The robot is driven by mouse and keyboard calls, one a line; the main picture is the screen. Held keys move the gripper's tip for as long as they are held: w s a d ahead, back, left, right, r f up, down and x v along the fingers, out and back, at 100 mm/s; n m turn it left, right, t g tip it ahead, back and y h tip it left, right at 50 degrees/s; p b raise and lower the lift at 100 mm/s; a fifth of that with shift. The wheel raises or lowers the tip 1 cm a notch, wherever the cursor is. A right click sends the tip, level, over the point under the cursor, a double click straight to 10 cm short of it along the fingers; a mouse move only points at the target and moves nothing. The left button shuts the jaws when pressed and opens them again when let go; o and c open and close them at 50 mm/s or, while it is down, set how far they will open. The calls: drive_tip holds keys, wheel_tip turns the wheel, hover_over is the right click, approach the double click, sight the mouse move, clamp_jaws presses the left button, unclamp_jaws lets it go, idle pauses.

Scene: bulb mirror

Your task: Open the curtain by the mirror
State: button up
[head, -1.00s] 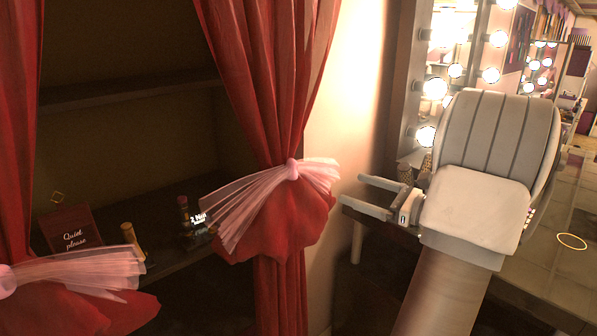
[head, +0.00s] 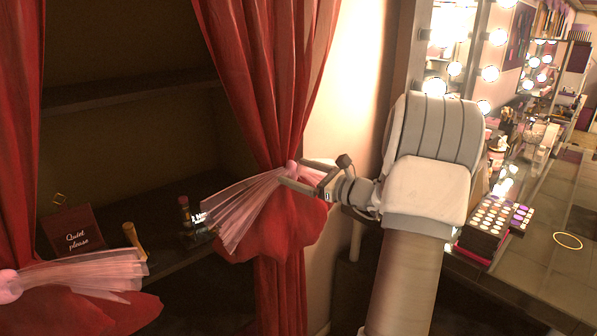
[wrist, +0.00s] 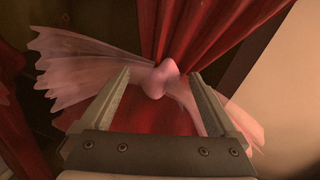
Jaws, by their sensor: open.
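The red curtain (head: 268,90) by the mirror hangs gathered at its middle by a pink tulle bow (head: 250,208), with red cloth flaring below. My gripper (head: 290,172) is open at the bow, coming from the right. In the wrist view the open fingers (wrist: 158,88) stand on either side of the bow's pink knot (wrist: 161,79), which lies just ahead between the tips. I cannot tell whether the fingers touch it. The bulb-lit mirror (head: 447,45) is at the upper right, partly behind my arm.
A second tied red curtain (head: 18,150) hangs at the left. Between the curtains a dark shelf holds a "Quiet please" sign (head: 73,232), a gold tube (head: 134,240) and small bottles. At right a counter holds a makeup palette (head: 487,228) and a gold ring (head: 568,241).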

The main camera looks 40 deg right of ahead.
drive_tip(key=shift+w, duration=0.1)
clamp_jaws()
idle(0.5)
